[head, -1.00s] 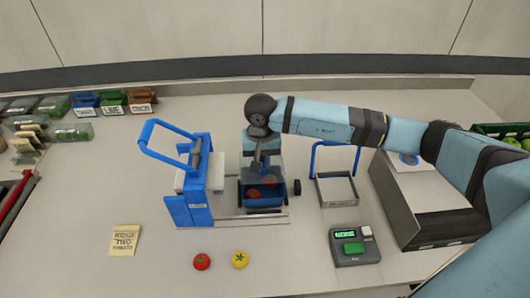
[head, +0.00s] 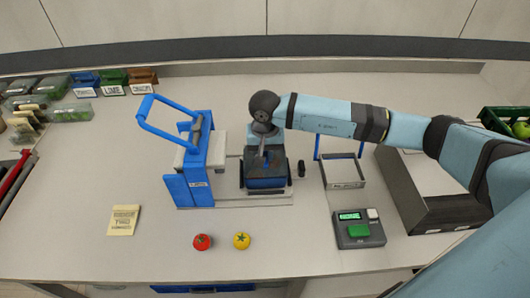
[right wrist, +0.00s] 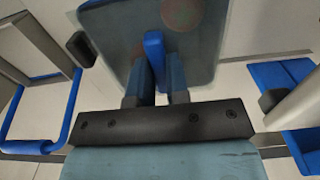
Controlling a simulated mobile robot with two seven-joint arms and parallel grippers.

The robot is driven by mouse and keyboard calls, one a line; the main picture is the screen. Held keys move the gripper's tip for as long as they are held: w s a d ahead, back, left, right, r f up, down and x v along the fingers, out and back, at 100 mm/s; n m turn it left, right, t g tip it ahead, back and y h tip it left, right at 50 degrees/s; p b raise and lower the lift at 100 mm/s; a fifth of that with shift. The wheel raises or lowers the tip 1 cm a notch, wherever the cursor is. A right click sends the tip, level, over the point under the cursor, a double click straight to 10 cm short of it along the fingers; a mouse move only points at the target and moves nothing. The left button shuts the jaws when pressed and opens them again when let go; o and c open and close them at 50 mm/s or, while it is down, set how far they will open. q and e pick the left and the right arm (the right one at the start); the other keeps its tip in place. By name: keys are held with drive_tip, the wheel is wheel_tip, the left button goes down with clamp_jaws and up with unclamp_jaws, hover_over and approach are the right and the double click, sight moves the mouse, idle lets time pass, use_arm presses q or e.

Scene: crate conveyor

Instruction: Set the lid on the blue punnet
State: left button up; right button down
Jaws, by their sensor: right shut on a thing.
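The blue punnet (head: 266,183) stands on the rail at the middle of the bench. My right gripper (head: 263,158) is directly above it, pointing down. In the right wrist view its fingers (right wrist: 156,75) are shut on the blue tab of the see-through lid (right wrist: 112,40). Blurred red tomatoes (right wrist: 182,12) show through the lid. The lid (head: 278,168) is over the punnet, at or very near its rim; I cannot tell whether it is seated. My left gripper is not in view.
A blue-handled press (head: 190,165) stands just left of the punnet. A grey frame with a blue hoop (head: 343,173) and a scale (head: 358,229) are to the right. A red tomato (head: 202,242) and a yellow tomato (head: 241,240) lie in front. The front left bench is mostly clear.

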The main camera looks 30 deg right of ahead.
idle(0.3)
drive_tip(key=c, duration=0.6)
unclamp_jaws()
drive_tip(key=shift+c, duration=0.2)
drive_tip(key=shift+r+p, duration=1.1)
drive_tip(key=shift+r, duration=2.4)
